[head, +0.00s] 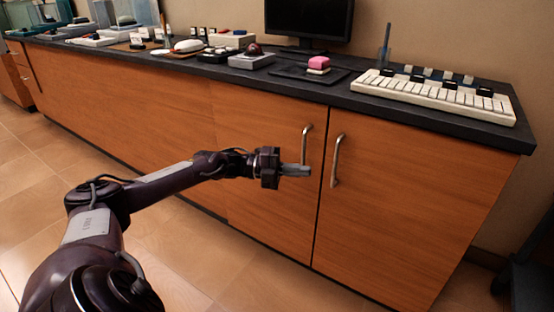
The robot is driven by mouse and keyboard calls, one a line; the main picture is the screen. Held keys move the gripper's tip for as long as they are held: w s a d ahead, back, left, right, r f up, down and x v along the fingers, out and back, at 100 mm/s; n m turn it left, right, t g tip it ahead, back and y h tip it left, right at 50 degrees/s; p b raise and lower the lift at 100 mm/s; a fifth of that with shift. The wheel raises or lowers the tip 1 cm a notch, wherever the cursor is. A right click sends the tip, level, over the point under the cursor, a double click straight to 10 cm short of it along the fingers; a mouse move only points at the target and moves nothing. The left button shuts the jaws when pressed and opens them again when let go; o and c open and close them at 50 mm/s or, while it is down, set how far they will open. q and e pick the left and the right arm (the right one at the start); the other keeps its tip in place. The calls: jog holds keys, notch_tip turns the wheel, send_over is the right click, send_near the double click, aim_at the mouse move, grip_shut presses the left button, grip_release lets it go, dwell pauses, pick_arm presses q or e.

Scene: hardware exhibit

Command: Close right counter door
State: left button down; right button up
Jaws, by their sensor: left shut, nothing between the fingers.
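The right counter door (400,210) is a wooden panel at the right end of the counter, with a curved metal handle (337,160) near its left edge. It looks flush or nearly flush with the counter front; a dark gap runs along its left edge. The door to its left (265,150) has a similar handle (306,143). My left gripper (308,170) is shut and empty, in front of the left door near the gap, just below that door's handle. Whether it touches the wood I cannot tell. My right gripper is not in view.
The dark countertop (440,118) holds a white keyboard (435,94), a monitor (309,18), a pink block (319,62) and several small devices. A dark object (532,275) stands at the lower right. The tiled floor (190,250) before the counter is clear.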

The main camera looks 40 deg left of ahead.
pick_arm(q)
jog(key=w+a+b, duration=0.1)
jog(key=a, duration=0.7)
jog(key=shift+w, duration=0.2)
jog(key=shift+a+f, duration=0.1)
